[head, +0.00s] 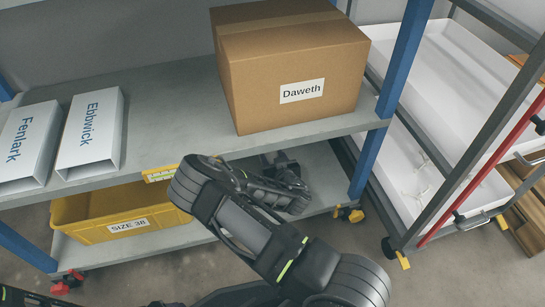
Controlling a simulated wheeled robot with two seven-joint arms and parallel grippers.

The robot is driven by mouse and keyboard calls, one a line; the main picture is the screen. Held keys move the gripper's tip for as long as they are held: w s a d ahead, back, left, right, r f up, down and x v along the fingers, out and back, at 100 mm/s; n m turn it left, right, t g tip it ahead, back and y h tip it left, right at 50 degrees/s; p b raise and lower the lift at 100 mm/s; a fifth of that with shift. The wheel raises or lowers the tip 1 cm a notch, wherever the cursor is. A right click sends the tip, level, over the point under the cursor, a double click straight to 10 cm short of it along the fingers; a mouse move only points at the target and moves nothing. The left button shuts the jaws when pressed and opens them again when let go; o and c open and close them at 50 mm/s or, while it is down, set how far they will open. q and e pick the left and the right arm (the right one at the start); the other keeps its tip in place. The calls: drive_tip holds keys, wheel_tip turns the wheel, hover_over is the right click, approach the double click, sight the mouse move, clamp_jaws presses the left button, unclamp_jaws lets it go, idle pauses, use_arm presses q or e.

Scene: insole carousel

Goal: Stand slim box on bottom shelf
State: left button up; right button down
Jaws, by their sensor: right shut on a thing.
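Two slim white boxes, Fenlark (27,142) and Ebbwick (92,132), lie flat on the upper shelf (165,130) at the left. The bottom shelf (325,175) shows in part below it. My right arm reaches in from the lower right, and my right gripper (287,162) is low, between the two shelves, under the front edge of the upper one. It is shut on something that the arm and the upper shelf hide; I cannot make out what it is. My left gripper is not in view.
A brown carton, Daweth (295,75), stands on the upper shelf. A yellow bin (95,217) marked SIZE 38 sits on the bottom shelf at the left. Blue posts (372,160) bound the rack. A cart with white trays (455,75) stands close on the right.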

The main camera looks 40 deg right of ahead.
drive_tip(key=c, duration=0.7)
unclamp_jaws()
drive_tip(key=shift+s+r, duration=0.15)
drive_tip(key=shift+r, duration=0.05)
drive_tip(key=p+v, duration=0.3)
drive_tip(key=v, duration=0.4)
drive_tip(key=shift+s+a, duration=0.15)
drive_tip(key=shift+s, duration=0.05)
drive_tip(key=shift+s+a+p, duration=0.2)
drive_tip(key=shift+s+p, duration=0.1)
drive_tip(key=shift+s, duration=0.05)
drive_tip(key=shift+s+a+r+p, duration=0.15)
drive_tip(key=shift+s+r+p, duration=0.15)
drive_tip(key=shift+s+r, duration=0.3)
drive_tip(key=shift+p+v, duration=0.35)
drive_tip(key=shift+v, duration=0.6)
drive_tip(key=shift+s+f, duration=0.1)
drive_tip(key=shift+f, duration=0.1)
